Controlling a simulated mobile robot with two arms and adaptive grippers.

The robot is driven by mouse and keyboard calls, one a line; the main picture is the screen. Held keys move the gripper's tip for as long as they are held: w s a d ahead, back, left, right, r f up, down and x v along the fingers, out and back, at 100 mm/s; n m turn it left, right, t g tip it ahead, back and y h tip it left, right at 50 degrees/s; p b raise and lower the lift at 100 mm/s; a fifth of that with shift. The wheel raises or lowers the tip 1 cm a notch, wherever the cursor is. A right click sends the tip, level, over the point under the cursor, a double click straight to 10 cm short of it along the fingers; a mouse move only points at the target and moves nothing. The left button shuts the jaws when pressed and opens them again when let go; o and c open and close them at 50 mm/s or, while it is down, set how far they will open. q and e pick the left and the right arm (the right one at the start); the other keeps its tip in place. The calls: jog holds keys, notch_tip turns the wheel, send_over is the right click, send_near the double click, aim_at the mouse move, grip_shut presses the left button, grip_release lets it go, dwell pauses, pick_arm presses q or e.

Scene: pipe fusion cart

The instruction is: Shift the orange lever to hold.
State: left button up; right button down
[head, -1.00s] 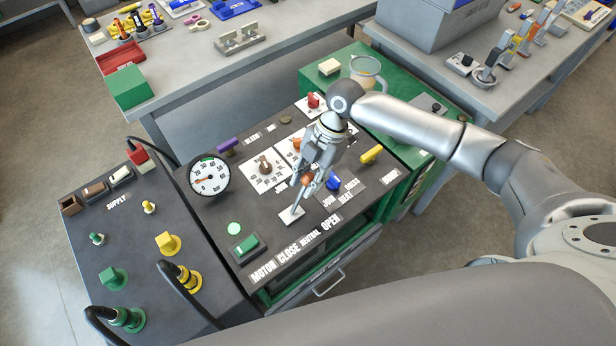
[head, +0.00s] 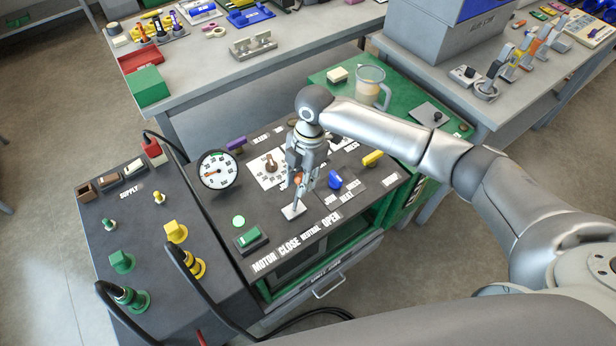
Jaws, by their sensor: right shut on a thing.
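A metal lever with an orange knob (head: 298,181) rises from a small pale plate (head: 292,211) on the dark control panel, behind the labels CLOSE, NEUTRAL and OPEN. My right gripper (head: 299,178) points down and is shut on the knob. The lever stands nearly upright in the picture, leaning slightly right. I cannot read a "hold" label; my gripper and wrist hide part of the panel behind the lever. My left gripper is not in view.
A blue knob (head: 335,180) and a yellow handle (head: 372,158) stand right of the gripper. A round gauge (head: 217,170), a green motor switch (head: 251,237) and a brown knob on a white dial (head: 270,163) are left of it. A clear jug (head: 370,87) stands behind.

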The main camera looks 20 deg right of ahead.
jog(key=shift+s+a+r+t+h+p, duration=0.15)
jog(key=shift+s+a+h+p, duration=0.1)
jog(key=shift+a+h+p, duration=0.25)
jog(key=shift+s+a+r+t+h+p, duration=0.2)
jog(key=shift+a+h+p, duration=0.1)
jog(key=shift+a+p, duration=0.3)
jog(key=shift+a+f+h, duration=0.2)
jog(key=shift+h, duration=0.1)
jog(key=c, duration=1.1)
grip_release()
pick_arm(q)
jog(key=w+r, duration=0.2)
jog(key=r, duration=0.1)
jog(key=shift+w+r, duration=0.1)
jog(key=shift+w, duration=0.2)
pick_arm(e)
notch_tip(320, 180, up, 12)
jog(key=shift+s+a, duration=0.15)
jog(key=shift+a, duration=0.05)
